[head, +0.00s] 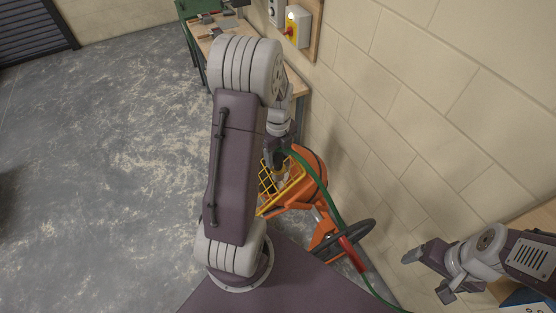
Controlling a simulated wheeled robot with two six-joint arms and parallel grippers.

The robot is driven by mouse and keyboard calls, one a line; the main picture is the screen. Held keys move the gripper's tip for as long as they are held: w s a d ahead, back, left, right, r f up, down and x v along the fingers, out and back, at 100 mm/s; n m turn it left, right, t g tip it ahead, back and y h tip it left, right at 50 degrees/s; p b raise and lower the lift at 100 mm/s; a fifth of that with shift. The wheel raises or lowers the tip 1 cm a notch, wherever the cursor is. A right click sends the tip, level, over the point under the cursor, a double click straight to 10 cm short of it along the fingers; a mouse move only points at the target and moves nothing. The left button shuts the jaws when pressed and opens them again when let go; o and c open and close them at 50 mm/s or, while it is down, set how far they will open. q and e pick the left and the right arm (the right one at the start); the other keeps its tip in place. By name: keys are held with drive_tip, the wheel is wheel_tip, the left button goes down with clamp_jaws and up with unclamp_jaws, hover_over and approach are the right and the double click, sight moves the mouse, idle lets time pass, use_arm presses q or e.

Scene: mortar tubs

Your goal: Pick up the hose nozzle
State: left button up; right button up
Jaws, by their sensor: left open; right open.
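A green hose (326,191) runs from beside my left gripper down past the orange mixer to the lower edge. I cannot clearly make out the nozzle; the hose's upper end is small and partly hidden near my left gripper. My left gripper (275,158) is over the mixer's yellow grille, close to that end, partly hidden by my own arm. I cannot tell whether it touches the hose. My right gripper (431,272) is open and empty at the lower right, away from the hose.
An orange mixer (315,172) with a yellow grille (281,188) and a dark wheel (346,239) stands against the block wall (400,120). A red bar (353,254) lies along the hose. A workbench (299,84) stands behind. The floor at left is clear.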

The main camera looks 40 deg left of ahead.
sight(279, 149)
use_arm(q)
drive_tip(key=shift+s, duration=0.25)
drive_tip(key=shift+w+f, duration=0.1)
drive_tip(key=shift+w, duration=0.15)
clamp_jaws()
drive_tip(key=shift+a+r+b, duration=0.1)
drive_tip(key=shift+r+b, duration=0.25)
drive_tip(key=shift+r, duration=0.25)
wheel_tip(279, 149, up, 3)
drive_tip(key=shift+w+b, duration=0.15)
drive_tip(key=shift+b, duration=0.4)
drive_tip(key=d+r+b, duration=0.2)
drive_tip(key=d+r, duration=0.5)
drive_tip(key=d, duration=0.4)
drive_tip(key=shift+d+b, duration=0.3)
drive_tip(key=shift+d, duration=0.1)
